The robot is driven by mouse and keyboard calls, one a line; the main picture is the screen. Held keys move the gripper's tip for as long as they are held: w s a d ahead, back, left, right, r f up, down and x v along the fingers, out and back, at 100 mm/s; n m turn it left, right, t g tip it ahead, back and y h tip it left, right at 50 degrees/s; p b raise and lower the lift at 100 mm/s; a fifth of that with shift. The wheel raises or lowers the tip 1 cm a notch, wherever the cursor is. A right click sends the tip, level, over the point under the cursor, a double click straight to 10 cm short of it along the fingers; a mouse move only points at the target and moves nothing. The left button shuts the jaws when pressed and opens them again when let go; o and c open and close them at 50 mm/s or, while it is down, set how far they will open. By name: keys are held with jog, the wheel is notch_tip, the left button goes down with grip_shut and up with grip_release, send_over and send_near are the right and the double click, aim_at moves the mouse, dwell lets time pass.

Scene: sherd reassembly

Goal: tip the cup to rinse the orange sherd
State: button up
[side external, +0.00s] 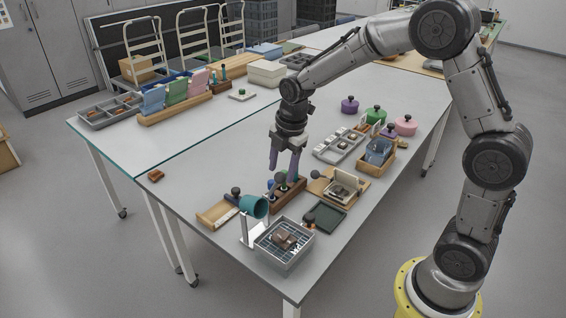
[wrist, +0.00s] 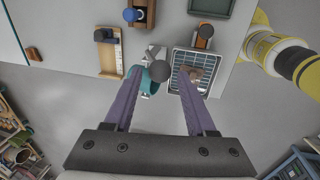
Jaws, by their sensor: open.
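The teal cup (side external: 254,206) sits tilted on its side at a white stand (side external: 255,230), beside the grey rinsing tray (side external: 285,261). A brown to dull orange sherd (side external: 284,239) lies on the tray's grid; it also shows in the wrist view (wrist: 196,72), partly behind a finger. My gripper (side external: 284,172) is open with its purple fingers pointing down. In the wrist view the gripper (wrist: 161,72) has a grey ball knob (wrist: 159,71) between its fingertips, apart from both. The teal cup (wrist: 143,82) is partly hidden by the left finger. How the knob joins the cup is unclear.
A wooden block with knobbed pieces (side external: 288,194) stands close to my fingers. A wooden tray (side external: 217,212) is left of the cup, and a dark green tray (side external: 325,217) lies right. A small orange-brown piece (side external: 155,175) lies near the table's left edge. Bare table surrounds it.

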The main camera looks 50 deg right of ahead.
aim_at(281, 174)
jog(key=shift+w+f, duration=0.15)
jog(key=shift+f, duration=0.7)
jog(key=shift+w+f, duration=0.1)
jog(key=shift+f, duration=0.7)
jog(key=shift+t, duration=0.6)
jog(key=shift+s+r, duration=1.65)
jog(key=shift+r, duration=0.25)
jog(key=shift+r, duration=0.1)
